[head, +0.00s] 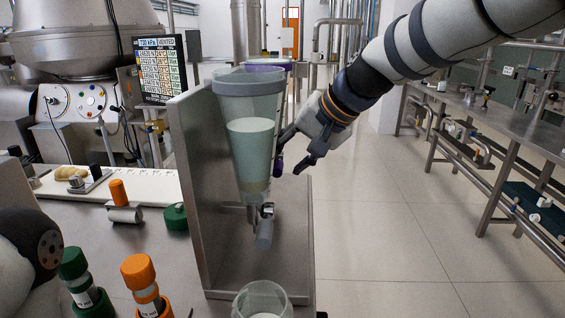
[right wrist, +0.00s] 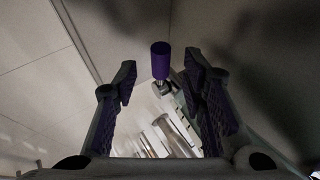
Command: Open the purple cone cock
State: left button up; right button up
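The purple cock handle (right wrist: 160,60) is a short purple cylinder on a metal stem in the right wrist view. It lies beyond and between the fingertips of my right gripper (right wrist: 160,72), which is open with clear gaps on both sides. In the head view, my right gripper (head: 297,156) is to the right of the front clear cone (head: 249,150). A small purple piece (head: 278,167) beside its fingers looks like the handle. A purple rim (head: 265,62) shows behind the front cone; the rest of that cone is hidden. My left gripper is not in view.
The front cone has its own grey cock (head: 264,232) by a metal upright plate (head: 205,200). A glass vessel (head: 262,298) stands below. Orange-capped (head: 140,272) and green-capped (head: 74,264) containers stand at the front left. The floor (head: 400,220) to the right is clear.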

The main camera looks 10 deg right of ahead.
aim_at(278, 165)
jog(key=shift+x, duration=1.35)
jog(key=shift+r, duration=0.1)
grip_shut()
